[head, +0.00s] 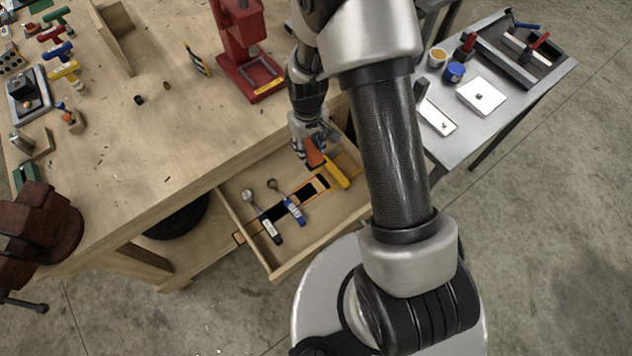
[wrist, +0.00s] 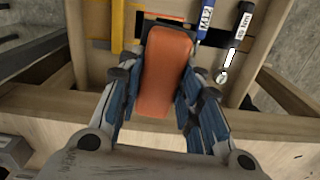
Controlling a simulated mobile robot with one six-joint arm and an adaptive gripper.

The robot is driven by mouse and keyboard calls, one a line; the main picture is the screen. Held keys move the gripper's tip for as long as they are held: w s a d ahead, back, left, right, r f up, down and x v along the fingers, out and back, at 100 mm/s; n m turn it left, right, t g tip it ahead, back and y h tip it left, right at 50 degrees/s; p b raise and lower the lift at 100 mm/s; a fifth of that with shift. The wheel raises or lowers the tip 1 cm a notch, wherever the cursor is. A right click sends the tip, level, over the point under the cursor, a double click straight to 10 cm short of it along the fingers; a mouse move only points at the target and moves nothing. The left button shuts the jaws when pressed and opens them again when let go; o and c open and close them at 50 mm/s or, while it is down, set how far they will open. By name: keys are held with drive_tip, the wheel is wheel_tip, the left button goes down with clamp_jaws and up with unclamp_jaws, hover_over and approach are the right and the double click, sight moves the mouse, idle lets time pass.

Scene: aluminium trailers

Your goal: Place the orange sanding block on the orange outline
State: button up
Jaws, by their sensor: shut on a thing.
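My gripper (head: 312,136) is shut on the orange sanding block (head: 314,153), above the open drawer (head: 340,208) of the workbench. In the wrist view the block (wrist: 165,72) sits between the two blue-padded fingers, its long side running away from the palm. The orange outline (head: 323,178) is on the drawer floor around a dark recess, beyond the block's end. The block is apart from most of the outline. Whether the block touches the drawer floor cannot be told.
In the drawer, a yellow tool (head: 337,174) lies to the outline's right; a blue-handled tool (head: 293,211) and a black-handled tool (head: 265,220) lie to its left. A red press (head: 243,50) stands on the bench (head: 150,130). A metal side table (head: 470,135) is at right.

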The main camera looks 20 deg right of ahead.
drive_tip(key=n+b, duration=0.1)
drive_tip(key=b, duration=0.2)
hover_over(312, 189)
wheel_tip(312, 189, down, 18)
drive_tip(key=shift+f, duration=0.1)
drive_tip(key=shift+w+f+b, duration=0.1)
drive_tip(key=shift+f+b, duration=0.45)
drive_tip(key=shift+f, duration=1.85)
drive_tip(key=shift+f, duration=0.2)
drive_tip(key=o, duration=1.2)
drive_tip(key=shift+r, duration=0.1)
